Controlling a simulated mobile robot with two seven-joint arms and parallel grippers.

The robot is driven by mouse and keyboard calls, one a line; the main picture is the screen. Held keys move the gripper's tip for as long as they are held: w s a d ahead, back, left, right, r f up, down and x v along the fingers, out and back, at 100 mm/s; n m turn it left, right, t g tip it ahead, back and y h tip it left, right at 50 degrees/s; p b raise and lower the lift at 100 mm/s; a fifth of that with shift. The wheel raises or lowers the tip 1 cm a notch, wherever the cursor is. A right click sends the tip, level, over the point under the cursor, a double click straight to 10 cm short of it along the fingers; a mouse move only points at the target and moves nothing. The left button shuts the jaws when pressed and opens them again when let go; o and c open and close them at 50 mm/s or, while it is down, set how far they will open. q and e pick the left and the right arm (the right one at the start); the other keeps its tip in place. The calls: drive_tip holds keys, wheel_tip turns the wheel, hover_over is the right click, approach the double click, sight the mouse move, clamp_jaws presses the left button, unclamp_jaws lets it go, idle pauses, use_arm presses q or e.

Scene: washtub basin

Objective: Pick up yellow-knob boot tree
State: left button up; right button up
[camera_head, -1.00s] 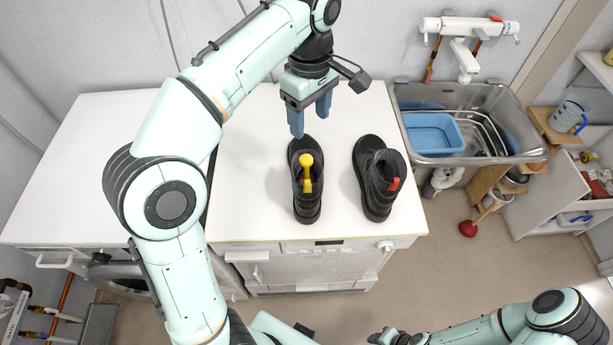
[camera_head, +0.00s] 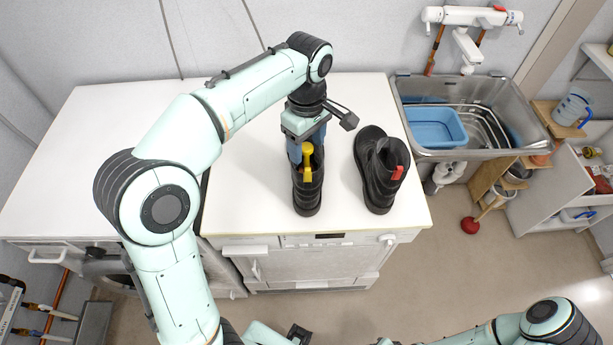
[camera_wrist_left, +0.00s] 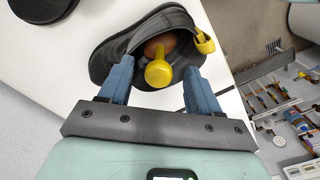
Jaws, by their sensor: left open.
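The yellow-knob boot tree (camera_head: 307,149) sits inside the left black boot (camera_head: 306,196), with its knob at the boot's opening. In the left wrist view the yellow knob (camera_wrist_left: 158,73) shows in front of a brown part inside the boot (camera_wrist_left: 105,58). My left gripper (camera_head: 307,148) is open, with its blue fingers on either side of the knob; I cannot tell whether they touch it. My right gripper (camera_head: 384,341) is only partly seen at the bottom edge, and its fingers are not clear.
A second black boot (camera_head: 381,178) with a red tab stands close on the right. Both boots stand on a white worktop (camera_head: 245,190). A metal basin (camera_head: 447,90) holding a blue tub (camera_head: 434,128) is at the right. The worktop's left part is clear.

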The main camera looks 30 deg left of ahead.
use_arm(q)
clamp_jaws()
drive_tip(key=shift+r, duration=0.15)
use_arm(e)
drive_tip(key=shift+w, duration=0.1)
